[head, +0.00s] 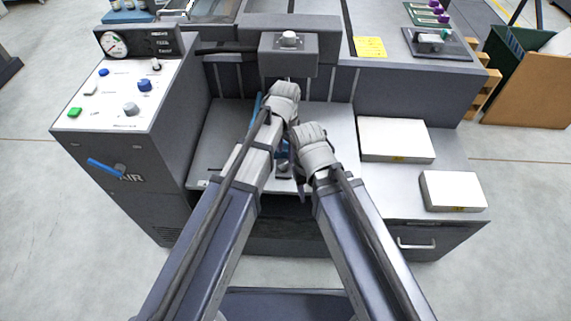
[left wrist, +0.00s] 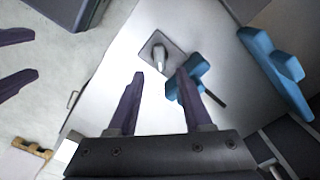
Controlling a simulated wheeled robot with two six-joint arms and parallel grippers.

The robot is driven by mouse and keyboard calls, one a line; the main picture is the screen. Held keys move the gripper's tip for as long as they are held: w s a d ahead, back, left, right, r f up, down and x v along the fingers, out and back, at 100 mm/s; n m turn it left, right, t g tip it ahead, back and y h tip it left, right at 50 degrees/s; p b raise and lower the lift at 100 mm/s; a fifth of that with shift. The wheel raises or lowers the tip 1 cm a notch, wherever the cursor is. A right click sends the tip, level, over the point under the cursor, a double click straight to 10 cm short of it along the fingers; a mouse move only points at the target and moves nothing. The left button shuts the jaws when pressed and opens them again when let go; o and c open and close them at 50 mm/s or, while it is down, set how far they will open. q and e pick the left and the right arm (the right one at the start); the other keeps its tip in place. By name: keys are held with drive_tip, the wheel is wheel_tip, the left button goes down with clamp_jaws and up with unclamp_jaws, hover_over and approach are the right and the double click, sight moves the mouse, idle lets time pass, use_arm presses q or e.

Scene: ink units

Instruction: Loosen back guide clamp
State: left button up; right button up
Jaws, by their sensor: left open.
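In the left wrist view a small blue block (left wrist: 190,84) with a thin dark rod beside it lies at the tip of one finger of my left gripper (left wrist: 160,85). The gripper is open, its two purple fingers apart over the pale work plate (left wrist: 145,105). A longer stepped blue guide (left wrist: 275,70) stands farther right. I cannot tell which blue part is the back guide clamp. In the head view my left gripper (head: 283,92) points down below the print head, fingertips hidden. My right gripper (head: 313,143) is close beside it; its two fingers show apart at the wrist view's left edge.
A metal post (left wrist: 160,56) on a dark square base stands near the left fingertips. In the head view, the print head (head: 288,55) overhangs the plate. The control panel (head: 125,95) is left; two white blocks (head: 397,139) (head: 453,190) lie right.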

sight(286, 163)
use_arm(q)
wheel_tip(286, 163, down, 5)
drive_tip(key=b, duration=0.4)
clamp_jaws()
idle(0.4)
